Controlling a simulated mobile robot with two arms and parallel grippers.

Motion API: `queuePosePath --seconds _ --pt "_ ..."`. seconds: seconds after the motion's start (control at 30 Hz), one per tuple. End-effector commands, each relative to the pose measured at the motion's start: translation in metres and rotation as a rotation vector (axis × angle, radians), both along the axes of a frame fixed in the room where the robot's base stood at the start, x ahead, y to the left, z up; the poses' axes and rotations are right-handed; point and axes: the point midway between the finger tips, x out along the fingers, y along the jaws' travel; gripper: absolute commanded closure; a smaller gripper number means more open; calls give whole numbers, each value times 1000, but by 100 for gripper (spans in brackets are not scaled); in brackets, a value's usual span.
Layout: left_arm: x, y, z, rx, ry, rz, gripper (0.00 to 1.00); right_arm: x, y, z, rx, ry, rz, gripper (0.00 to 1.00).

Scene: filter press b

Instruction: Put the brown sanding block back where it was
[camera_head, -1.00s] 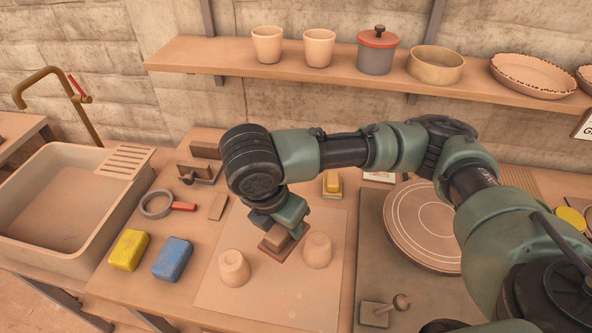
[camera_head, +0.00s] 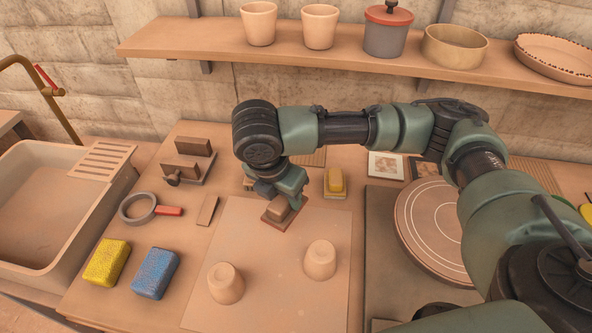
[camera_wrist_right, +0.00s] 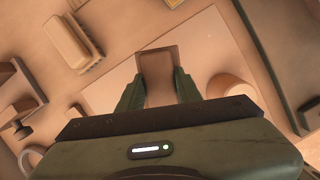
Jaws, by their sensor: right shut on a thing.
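The brown sanding block (camera_head: 276,209) is held in my right gripper (camera_head: 285,200), which points down over the back part of the pale board. In the right wrist view, the block (camera_wrist_right: 158,72) sits between the two green fingers (camera_wrist_right: 157,88). A flat, darker reddish-brown square (camera_head: 288,222) shows under the block; I cannot tell whether they touch. My fingers partly cover the block in the head view. My left gripper is not in view.
Two clay cups (camera_head: 226,284) (camera_head: 319,260) stand on the pale board (camera_head: 265,290). A yellow-topped block (camera_head: 336,181) is just right of my gripper. Brown stand (camera_head: 187,170), tape ring (camera_head: 137,208), yellow sponge (camera_head: 107,262) and blue sponge (camera_head: 155,273) lie left. A round wheel (camera_head: 432,228) is right.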

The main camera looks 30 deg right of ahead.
Motion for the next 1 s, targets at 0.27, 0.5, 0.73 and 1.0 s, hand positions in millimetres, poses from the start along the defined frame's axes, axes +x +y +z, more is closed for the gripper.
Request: queuePosePath --seconds 0.27,0.5,0.73,1.0 --pt "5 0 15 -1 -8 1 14 61 -47 3 -2 -1 -6 98" --pt "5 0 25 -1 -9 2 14 106 -81 2 -1 0 -4 98" --pt "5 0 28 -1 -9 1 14 113 -85 -18 0 1 3 98" --pt "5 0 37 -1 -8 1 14 112 -85 -53 -2 3 0 98"
